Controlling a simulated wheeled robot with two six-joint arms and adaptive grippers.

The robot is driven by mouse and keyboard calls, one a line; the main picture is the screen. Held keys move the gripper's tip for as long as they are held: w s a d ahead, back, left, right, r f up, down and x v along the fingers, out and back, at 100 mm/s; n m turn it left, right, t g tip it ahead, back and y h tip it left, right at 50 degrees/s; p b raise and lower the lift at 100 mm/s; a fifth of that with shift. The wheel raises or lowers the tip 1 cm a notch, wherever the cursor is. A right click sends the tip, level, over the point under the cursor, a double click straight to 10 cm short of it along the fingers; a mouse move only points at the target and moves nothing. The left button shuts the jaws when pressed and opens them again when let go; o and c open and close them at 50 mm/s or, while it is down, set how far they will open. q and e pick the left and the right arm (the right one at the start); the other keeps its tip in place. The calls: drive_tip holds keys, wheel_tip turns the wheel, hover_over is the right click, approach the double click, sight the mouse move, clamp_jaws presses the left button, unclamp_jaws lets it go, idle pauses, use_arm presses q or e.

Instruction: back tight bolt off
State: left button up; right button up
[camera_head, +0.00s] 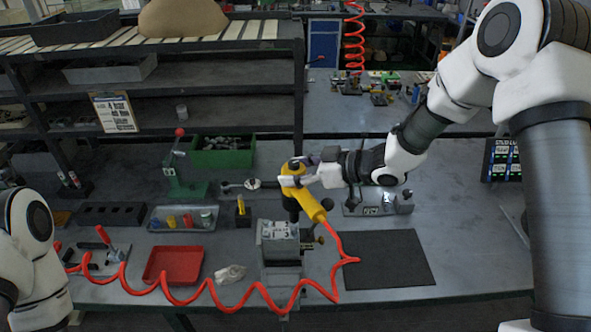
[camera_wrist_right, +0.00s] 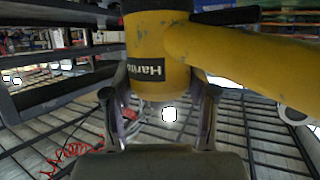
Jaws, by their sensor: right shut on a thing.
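A yellow pneumatic wrench (camera_head: 308,202) with a black nose is held upright above the valve block (camera_head: 278,238) on its fixture. My right gripper (camera_head: 298,179) is shut on the wrench's upper body. The right wrist view shows the yellow body (camera_wrist_right: 155,42) close up, with the gripper's fingers (camera_wrist_right: 160,118) on either side of it. A red coiled hose runs from the wrench handle to the left along the bench front. The black nose is near the back of the block; I cannot tell whether it touches a bolt. The bolt itself is hidden. My left gripper is not in view.
A red tray (camera_head: 173,266) and a crumpled white cloth (camera_head: 230,274) lie left of the block. A dark mat (camera_head: 388,259) lies bare to the right. A green bin (camera_head: 222,152) and a green hand press (camera_head: 183,187) stand behind.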

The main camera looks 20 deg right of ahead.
drive_tip(key=shift+f+b, duration=0.35)
drive_tip(key=shift+f, duration=0.2)
drive_tip(key=shift+r+p, duration=0.15)
drive_tip(key=shift+p, duration=0.15)
idle(0.4)
